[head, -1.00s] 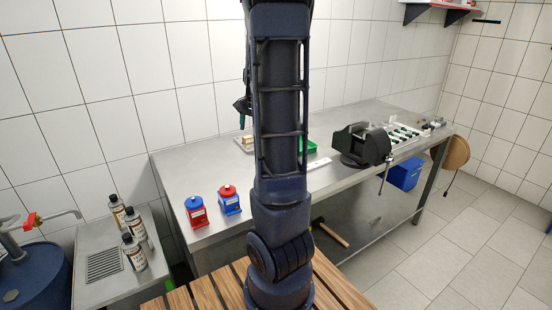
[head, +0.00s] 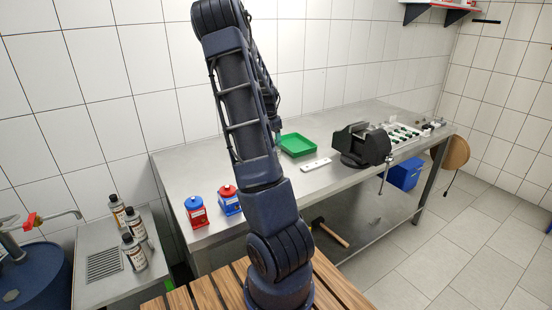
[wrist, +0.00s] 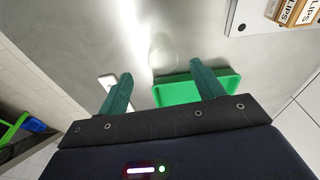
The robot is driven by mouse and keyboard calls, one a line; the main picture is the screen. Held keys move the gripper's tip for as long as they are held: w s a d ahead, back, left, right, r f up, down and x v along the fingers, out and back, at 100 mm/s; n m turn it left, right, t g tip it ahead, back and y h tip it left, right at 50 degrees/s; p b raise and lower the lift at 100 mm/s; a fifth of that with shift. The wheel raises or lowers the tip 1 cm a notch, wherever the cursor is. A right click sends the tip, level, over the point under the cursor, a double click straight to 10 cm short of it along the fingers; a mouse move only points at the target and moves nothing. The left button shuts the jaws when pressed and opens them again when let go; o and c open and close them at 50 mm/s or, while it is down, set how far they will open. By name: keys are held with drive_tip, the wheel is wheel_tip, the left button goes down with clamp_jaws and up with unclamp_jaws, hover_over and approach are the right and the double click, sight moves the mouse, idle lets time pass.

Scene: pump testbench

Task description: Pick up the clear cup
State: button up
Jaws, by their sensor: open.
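The clear cup (wrist: 163,50) shows faintly in the wrist view as a see-through round shape on the steel bench. It lies ahead of my gripper (wrist: 161,72), roughly in line with the space between the fingers. The two green fingers are spread apart with nothing between them, and the cup is beyond their tips. The bright reflection on the steel makes the cup's outline hard to make out. I cannot make out the cup in the head view, where my arm covers part of the bench.
A green tray (head: 298,145) sits close to the cup, partly behind the right finger in the wrist view. A white strip (head: 317,165) and a black vise (head: 362,144) are to its right. Red and blue containers (head: 229,203) stand at the bench's front left.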

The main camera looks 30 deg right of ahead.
drive_tip(key=f, duration=0.4)
drive_tip(key=shift+d+f, duration=0.1)
drive_tip(key=shift+d, duration=0.3)
drive_tip(key=shift+w+d+f, duration=0.1)
drive_tip(key=shift+d+f, duration=0.15)
drive_tip(key=shift+f, duration=0.6)
drive_tip(key=shift+d+f, duration=0.2)
drive_tip(key=shift+f, duration=0.65)
drive_tip(key=shift+w+d+f, duration=0.1)
drive_tip(key=shift+d+f, duration=0.15)
drive_tip(key=shift+f, duration=0.6)
drive_tip(key=c, duration=1.1)
